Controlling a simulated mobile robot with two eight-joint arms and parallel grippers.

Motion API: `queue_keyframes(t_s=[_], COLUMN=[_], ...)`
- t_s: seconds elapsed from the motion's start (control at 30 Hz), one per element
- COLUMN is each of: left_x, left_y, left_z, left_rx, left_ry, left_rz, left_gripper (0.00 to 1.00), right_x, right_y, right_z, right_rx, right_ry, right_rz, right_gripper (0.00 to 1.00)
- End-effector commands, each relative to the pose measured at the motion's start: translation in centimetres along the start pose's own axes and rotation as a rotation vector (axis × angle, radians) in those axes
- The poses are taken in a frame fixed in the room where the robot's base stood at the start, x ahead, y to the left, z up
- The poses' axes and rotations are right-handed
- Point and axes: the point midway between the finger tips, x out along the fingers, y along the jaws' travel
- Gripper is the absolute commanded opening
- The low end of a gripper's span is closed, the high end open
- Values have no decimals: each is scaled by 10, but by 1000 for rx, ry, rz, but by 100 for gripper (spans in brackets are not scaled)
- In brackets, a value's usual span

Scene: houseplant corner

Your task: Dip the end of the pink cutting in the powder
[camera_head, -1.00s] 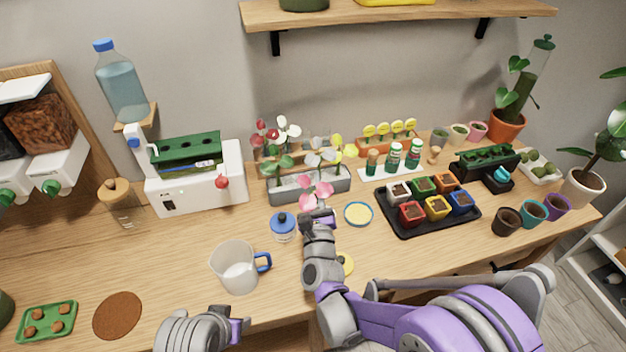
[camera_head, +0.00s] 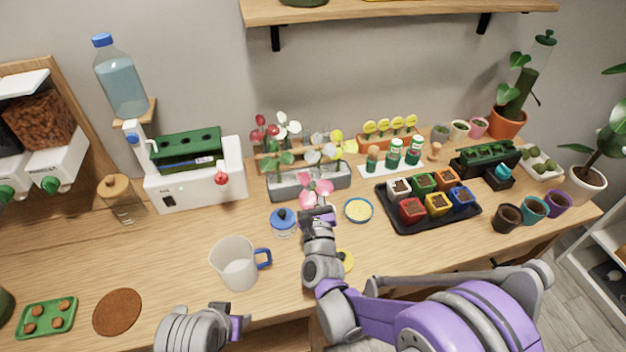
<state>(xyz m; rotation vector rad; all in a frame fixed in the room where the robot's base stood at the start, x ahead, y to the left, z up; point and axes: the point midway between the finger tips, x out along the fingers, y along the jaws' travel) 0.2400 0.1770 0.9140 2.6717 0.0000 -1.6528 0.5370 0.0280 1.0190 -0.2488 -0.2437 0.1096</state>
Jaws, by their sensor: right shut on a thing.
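The pink cutting (camera_head: 316,187) is upright, its pink flower showing just above my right gripper (camera_head: 319,211). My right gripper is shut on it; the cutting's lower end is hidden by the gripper. A shallow round dish (camera_head: 358,210) with a blue rim and pale yellow powder-like contents stands on the table just right of the gripper, apart from it. My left gripper (camera_head: 237,327) is low in the picture near the table's front edge, away from the cutting; its finger opening is not clear.
A blue-lidded jar (camera_head: 283,222) stands close left of my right gripper, and a clear jug (camera_head: 236,264) further left. A grey trough (camera_head: 309,182) with other flower cuttings is behind. A black tray (camera_head: 429,222) of coloured pots lies right of the dish.

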Motion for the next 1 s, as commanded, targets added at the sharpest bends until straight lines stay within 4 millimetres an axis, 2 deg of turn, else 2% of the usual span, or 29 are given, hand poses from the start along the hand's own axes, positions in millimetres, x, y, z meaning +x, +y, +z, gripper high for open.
queue_keyframes(t_s=[1.0], left_x=[6], left_y=[0], left_z=[6], left_rx=[0], left_ry=[-4], left_rz=[0], left_gripper=[50], right_x=[-2], right_y=[2], right_z=[-10], right_rx=[0], right_ry=[0], right_rz=[0], right_gripper=[0])
